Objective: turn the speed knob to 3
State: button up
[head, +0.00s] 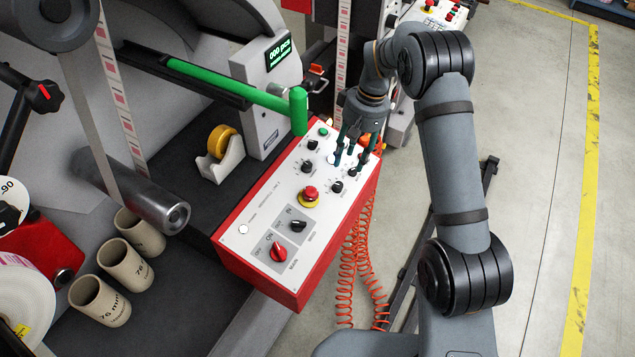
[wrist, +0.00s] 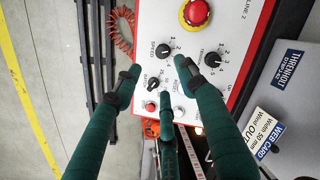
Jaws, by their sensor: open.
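The speed knob (wrist: 162,51) is a small black dial with a printed scale on the white panel, beside the word SPEED in the wrist view. In the head view I take it to be the black knob (head: 337,186) just right of the emergency stop. Its pointer setting is too small to read surely. My gripper (wrist: 160,78) has its dark green fingers spread and empty over the panel. In the head view my gripper (head: 352,160) is at the panel's far right part, beyond the speed knob. No finger visibly grips a knob.
Nearby are the tension knob (wrist: 212,60), another small dial (wrist: 152,84) between the fingers, and the red emergency stop (head: 309,195) on a yellow ring. Orange coiled cables (head: 360,250) hang beside the red control box (head: 265,275).

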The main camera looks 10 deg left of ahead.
aim_at(339, 184)
jog(key=shift+s+a+f+p, duration=0.2)
jog(key=shift+s+a+f, duration=0.15)
jog(key=shift+f, duration=0.25)
jog(key=shift+s+a+f+p, duration=0.25)
jog(key=shift+a+f, duration=0.1)
jog(key=shift+f, duration=0.25)
jog(key=f, duration=0.2)
jog(key=f+p, duration=0.1)
jog(key=f, duration=0.4)
jog(key=shift+a+f+p, duration=0.1)
jog(key=shift+a+p, duration=0.2)
jog(key=shift+p, duration=0.1)
jog(key=c, duration=0.3)
grip_shut()
